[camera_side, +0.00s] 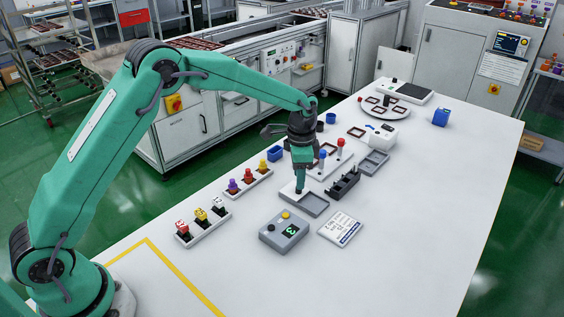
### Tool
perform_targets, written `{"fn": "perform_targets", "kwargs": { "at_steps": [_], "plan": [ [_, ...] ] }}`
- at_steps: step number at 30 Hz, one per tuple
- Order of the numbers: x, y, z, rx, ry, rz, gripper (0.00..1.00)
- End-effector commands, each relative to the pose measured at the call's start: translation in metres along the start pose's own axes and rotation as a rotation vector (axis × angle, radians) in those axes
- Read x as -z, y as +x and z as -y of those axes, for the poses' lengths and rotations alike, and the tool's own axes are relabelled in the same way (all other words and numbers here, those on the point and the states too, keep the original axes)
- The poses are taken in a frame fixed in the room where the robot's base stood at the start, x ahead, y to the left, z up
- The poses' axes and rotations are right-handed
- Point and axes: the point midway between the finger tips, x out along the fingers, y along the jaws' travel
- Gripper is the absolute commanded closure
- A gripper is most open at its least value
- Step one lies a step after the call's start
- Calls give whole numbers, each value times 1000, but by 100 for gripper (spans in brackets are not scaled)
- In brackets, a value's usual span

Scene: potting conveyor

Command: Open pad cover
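A shallow grey rectangular tray (314,208), possibly the pad, lies on the white table near the middle of the side view. A pale flat piece (286,189), possibly its cover, shows at the tray's left end; I cannot tell whether it is joined to the tray. My gripper (298,190) points straight down over this left end and hides part of it. Its dark fingertips are at or just above the pale piece; contact is unclear. The fingers look close together, but their gap is too small to make out.
A grey control box (284,231) with a green display and a printed card (340,229) lie in front. A black holder (344,184) stands close right. Racks with stamps (204,226) and coloured pieces (248,183) lie left. The table's right front is clear.

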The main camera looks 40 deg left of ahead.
Motion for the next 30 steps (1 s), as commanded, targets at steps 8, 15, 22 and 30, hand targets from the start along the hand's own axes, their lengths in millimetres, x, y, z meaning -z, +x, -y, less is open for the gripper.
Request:
{"fn": "perform_targets", "kwargs": {
  "at_steps": [8,15,22,30],
  "plan": [
    [0,28,0,-1,0,1,62],
    [0,33,0,0,0,-1,62],
    [0,33,0,0,0,0,76],
    [0,33,0,0,0,0,100]
  ]
}}
